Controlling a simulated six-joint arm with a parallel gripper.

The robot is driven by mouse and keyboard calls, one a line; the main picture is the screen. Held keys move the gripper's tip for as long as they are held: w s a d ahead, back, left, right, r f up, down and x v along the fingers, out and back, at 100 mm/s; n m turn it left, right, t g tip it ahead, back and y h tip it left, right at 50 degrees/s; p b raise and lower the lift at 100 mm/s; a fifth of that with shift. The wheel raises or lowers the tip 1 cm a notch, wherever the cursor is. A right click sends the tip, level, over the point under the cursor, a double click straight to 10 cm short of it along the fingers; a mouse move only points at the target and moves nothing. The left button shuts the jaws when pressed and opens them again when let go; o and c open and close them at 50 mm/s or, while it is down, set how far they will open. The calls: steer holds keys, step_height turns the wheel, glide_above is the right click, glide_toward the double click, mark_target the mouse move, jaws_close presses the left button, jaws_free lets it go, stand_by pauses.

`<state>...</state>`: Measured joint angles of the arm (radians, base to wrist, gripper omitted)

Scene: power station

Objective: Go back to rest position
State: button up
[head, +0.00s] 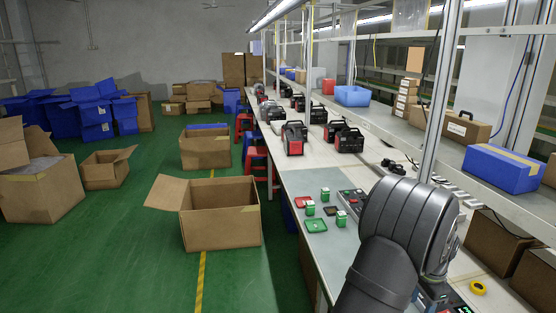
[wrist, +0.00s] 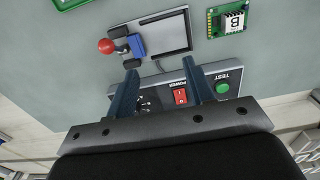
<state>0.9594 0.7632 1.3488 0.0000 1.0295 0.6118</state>
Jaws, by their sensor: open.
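My gripper (wrist: 162,88) shows in the wrist view with its two dark fingers spread apart and nothing between them. It is above a grey test box (wrist: 206,78) with a red power switch (wrist: 180,96) and a green TEST button (wrist: 222,88). A grey fixture with a red-knobbed lever and a blue block (wrist: 136,46) lies just beyond the fingertips. A green circuit board marked B (wrist: 232,20) lies to its right. In the head view my black arm covers the right front of the bench, and the fingers are hidden there.
Black-and-red power units (head: 295,138) stand farther back. A metal post (head: 440,90) rises close behind my arm. An open cardboard box (head: 220,213) stands on the floor at left.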

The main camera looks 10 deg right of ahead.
steer(key=shift+w+d+f, duration=0.1)
steer(key=shift+w+f, duration=0.1)
steer(key=shift+f, duration=0.85)
steer(key=shift+w+a+f, duration=0.1)
steer(key=shift+w+f, duration=0.1)
steer(key=shift+f, duration=0.8)
steer(key=shift+w+d+f, duration=0.1)
steer(key=shift+w+f, duration=0.1)
steer(key=shift+f, duration=0.85)
steer(key=shift+o, duration=0.2)
